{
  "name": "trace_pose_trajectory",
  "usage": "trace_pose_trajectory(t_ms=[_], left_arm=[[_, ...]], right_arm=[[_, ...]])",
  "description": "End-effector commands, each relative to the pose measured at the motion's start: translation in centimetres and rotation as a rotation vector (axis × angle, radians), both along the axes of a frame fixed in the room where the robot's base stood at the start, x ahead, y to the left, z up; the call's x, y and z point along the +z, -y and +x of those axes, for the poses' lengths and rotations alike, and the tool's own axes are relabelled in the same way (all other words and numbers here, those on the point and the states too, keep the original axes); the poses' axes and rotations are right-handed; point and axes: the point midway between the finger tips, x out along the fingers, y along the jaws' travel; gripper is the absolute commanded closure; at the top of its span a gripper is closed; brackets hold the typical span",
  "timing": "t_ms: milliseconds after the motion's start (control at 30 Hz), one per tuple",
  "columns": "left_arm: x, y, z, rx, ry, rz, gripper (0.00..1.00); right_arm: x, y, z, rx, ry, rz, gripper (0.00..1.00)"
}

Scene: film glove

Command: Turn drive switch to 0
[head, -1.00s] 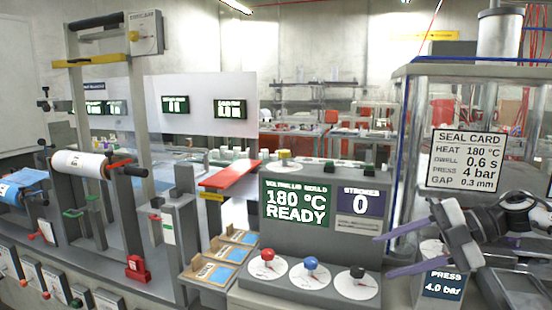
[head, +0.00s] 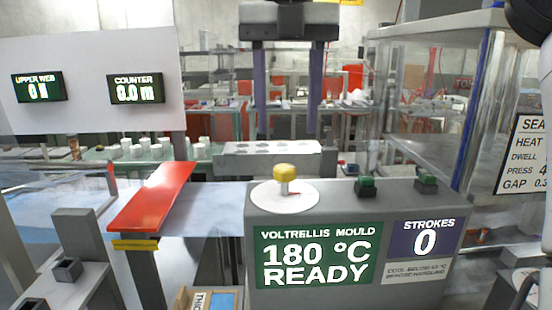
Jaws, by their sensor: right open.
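A yellow knob (head: 285,176) stands on a white round dial plate (head: 300,196) on top of the grey mould console (head: 335,212). No drive switch label can be read, so I cannot tell from the picture whether this knob is it or where it points. My left gripper is not in view.
The console front shows green "180 °C READY" and "STROKES 0" panels (head: 424,240). A red plate (head: 152,196) is at left. A clear-walled frame (head: 425,110) and the seal card (head: 525,155) stand at right.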

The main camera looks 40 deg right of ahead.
Motion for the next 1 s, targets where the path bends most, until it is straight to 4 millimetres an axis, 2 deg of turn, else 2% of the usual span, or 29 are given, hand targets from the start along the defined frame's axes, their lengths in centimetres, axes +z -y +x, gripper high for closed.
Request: trace_pose_trajectory(t_ms=[33,100,300,500,767,1000], left_arm=[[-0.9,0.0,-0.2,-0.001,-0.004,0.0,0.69],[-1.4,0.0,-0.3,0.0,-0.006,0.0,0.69],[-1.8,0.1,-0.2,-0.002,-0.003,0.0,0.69],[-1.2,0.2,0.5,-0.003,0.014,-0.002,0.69],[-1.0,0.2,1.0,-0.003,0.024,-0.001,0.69],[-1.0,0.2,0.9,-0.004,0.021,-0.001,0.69]], right_arm=[[-1.5,0.0,-0.1,0.001,-0.003,0.0,0.52],[-2.9,0.0,-0.1,0.0,-0.003,0.001,0.52],[-5.8,0.0,0.0,0.001,-0.002,0.004,0.52],[-7.1,0.0,0.1,-0.001,0.0,0.005,0.52],[-7.2,0.0,0.1,-0.001,0.001,0.004,0.52],[-7.2,0.0,0.1,-0.001,0.001,0.004,0.91]])
